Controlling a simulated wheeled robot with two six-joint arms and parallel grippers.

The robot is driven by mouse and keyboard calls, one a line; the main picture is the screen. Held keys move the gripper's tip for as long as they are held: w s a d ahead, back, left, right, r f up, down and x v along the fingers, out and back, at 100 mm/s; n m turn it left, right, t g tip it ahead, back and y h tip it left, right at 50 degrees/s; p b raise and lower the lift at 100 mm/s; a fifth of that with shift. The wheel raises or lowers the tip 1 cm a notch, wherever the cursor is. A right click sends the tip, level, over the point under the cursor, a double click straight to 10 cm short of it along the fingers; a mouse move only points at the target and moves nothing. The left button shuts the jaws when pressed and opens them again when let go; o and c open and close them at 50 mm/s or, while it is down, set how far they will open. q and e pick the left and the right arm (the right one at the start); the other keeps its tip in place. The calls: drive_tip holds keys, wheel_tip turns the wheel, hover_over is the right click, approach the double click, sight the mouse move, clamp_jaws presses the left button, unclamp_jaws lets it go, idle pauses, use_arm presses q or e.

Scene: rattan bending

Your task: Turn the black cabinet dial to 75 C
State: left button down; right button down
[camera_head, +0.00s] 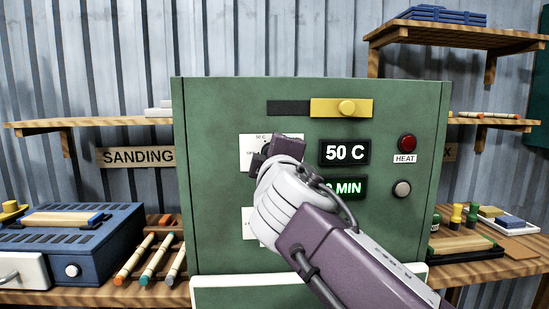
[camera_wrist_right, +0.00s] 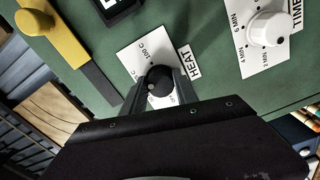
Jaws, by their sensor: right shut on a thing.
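The green cabinet (camera_head: 400,225) stands at the middle of the bench. Its upper display (camera_head: 345,152) reads 50 C. The black dial (camera_wrist_right: 158,80) sits on a white scale plate marked HEAT (camera_wrist_right: 135,58), with a 100 C mark readable. My right gripper (camera_wrist_right: 162,92) is shut on the black dial, one finger on each side. In the head view my right gripper (camera_head: 264,153) is up against the cabinet face and hides most of the dial and its plate. My left gripper is not in view.
A white TIME dial (camera_wrist_right: 268,28) is beside the black one. The lower display (camera_head: 348,188) is partly hidden by my arm. A red lamp (camera_head: 407,143), a grey button (camera_head: 402,189) and a yellow latch (camera_head: 342,108) are on the cabinet. A blue box (camera_head: 70,240) stands left.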

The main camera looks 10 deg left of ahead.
drive_tip(key=c, duration=0.9)
unclamp_jaws()
drive_tip(key=shift+c, duration=0.2)
drive_tip(key=b+v, duration=0.2)
drive_tip(key=v, duration=0.7)
